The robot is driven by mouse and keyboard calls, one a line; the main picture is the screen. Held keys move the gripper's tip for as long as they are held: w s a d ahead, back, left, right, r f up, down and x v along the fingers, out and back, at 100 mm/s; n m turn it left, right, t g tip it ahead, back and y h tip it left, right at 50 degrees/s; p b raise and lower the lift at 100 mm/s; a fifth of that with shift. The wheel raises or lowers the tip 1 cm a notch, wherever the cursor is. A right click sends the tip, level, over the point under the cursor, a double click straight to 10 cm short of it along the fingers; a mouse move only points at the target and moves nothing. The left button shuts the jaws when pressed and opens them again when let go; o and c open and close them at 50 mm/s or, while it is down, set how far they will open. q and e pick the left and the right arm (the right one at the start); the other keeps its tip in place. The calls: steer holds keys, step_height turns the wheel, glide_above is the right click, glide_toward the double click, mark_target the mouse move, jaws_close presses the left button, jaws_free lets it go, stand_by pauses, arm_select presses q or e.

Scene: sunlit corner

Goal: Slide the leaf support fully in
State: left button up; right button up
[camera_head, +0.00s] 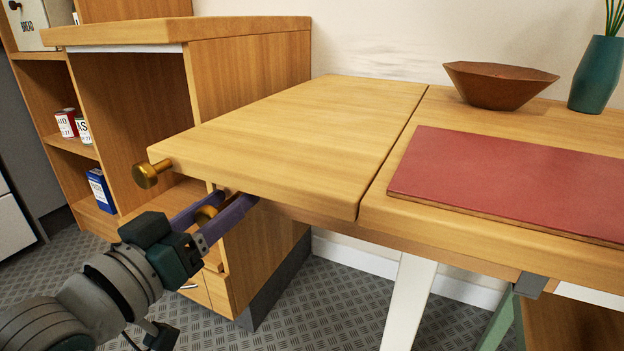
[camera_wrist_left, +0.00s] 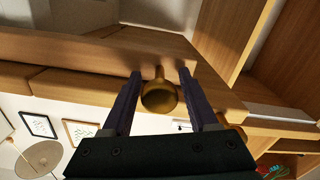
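The wooden table leaf (camera_head: 290,130) lies level with the tabletop beside it. One brass knob (camera_head: 148,174) sticks out at its left front corner. A second brass knob (camera_head: 206,214), apparently the leaf support's, is below the leaf edge. My left gripper (camera_head: 236,197) reaches under this edge with its purple fingers apart, one on each side of the second knob. In the left wrist view this knob (camera_wrist_left: 158,97) sits between the fingers, with a small gap visible at its right. The support's bar is mostly hidden behind knob and leaf. My right gripper is not in view.
A wooden cabinet (camera_head: 250,75) stands close behind and left of the leaf. A red mat (camera_head: 510,185), a brown bowl (camera_head: 500,85) and a teal vase (camera_head: 597,75) are on the tabletop. A white table leg (camera_head: 408,300) stands below.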

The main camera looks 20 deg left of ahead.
arm_select(q)
jaws_close()
stand_by(1.1)
